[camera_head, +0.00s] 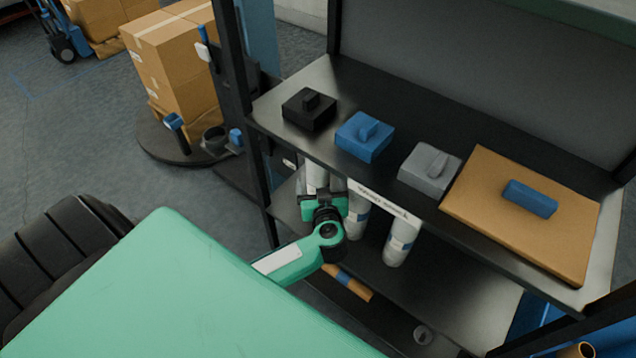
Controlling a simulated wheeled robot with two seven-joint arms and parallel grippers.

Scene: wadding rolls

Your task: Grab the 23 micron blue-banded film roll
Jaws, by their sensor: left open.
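Several white film rolls stand upright on the middle shelf (455,290), partly hidden by the shelf above. A roll with a blue band (400,243) stands furthest right. Another with a bluish band (357,217) is left of it, just right of my gripper. A further white roll (317,177) shows behind the gripper; its band is not visible. I cannot read any micron marking. My left gripper (321,196) is open at the shelf's front, at the leftmost rolls; its fingertips are partly hidden against them. My right gripper is not in view.
The top shelf (420,215) overhangs the rolls and holds black, blue and grey blocks and a cardboard sheet (500,230) with a blue block. A dark upright post (262,190) stands left of the gripper. An orange-brown tube (348,283) lies lower down.

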